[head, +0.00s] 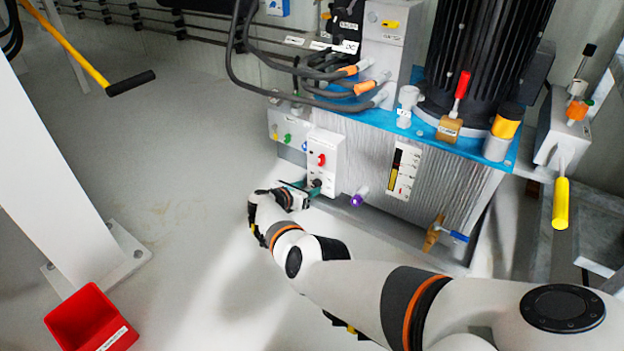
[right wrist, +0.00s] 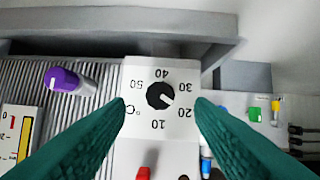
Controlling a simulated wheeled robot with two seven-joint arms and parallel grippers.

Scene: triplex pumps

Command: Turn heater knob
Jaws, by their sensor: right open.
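The heater knob (right wrist: 160,95) is a small black dial on a white plate marked in °C, shown upside down in the right wrist view. Its white mark points towards the 20. In the head view the knob (head: 316,183) is low on the white control box (head: 325,150) on the tank's front. My right gripper (head: 306,187) is at the box's lower end; its green fingers (right wrist: 160,108) are open, one on each side of the knob, with gaps visible between them and it. Whether they touch the plate is unclear. My left gripper is out of view.
A red switch (head: 321,160) sits above the knob on the box. A purple-capped fitting (head: 358,198) is beside it on the tank (head: 400,190). A grey panel (head: 287,133) with coloured knobs is to the left. A red bin (head: 88,318) stands on the floor, which is otherwise largely clear.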

